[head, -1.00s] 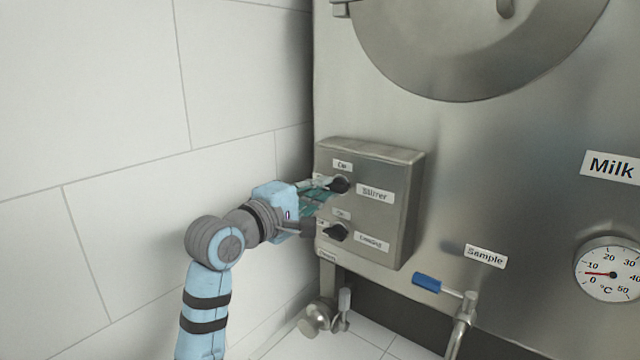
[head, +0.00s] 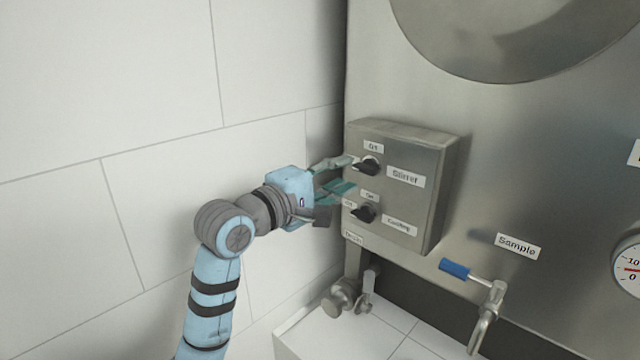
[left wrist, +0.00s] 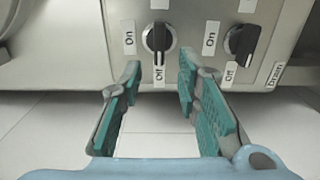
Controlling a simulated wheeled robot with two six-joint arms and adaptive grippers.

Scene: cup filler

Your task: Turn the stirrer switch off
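The stirrer switch (head: 368,166) is the upper black knob on a steel control box (head: 441,190), beside the "Stirrer" label (head: 406,177). In the left wrist view it is the left knob (left wrist: 158,37); its handle lies in line with the "Off" label (left wrist: 159,73). My left gripper (head: 347,175) is open and empty in front of the box, at the switch's "Off" side. In the left wrist view its teal-padded fingers (left wrist: 158,76) are spread, with the knob beyond and between them, seemingly untouched. My right gripper is not in view.
The cooling knob (head: 363,213) sits just below; it also shows in the left wrist view (left wrist: 241,42). A blue-handled sample tap (head: 455,269) and a drain valve (head: 341,299) are lower down. A tiled wall (head: 150,90) stands close at the left.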

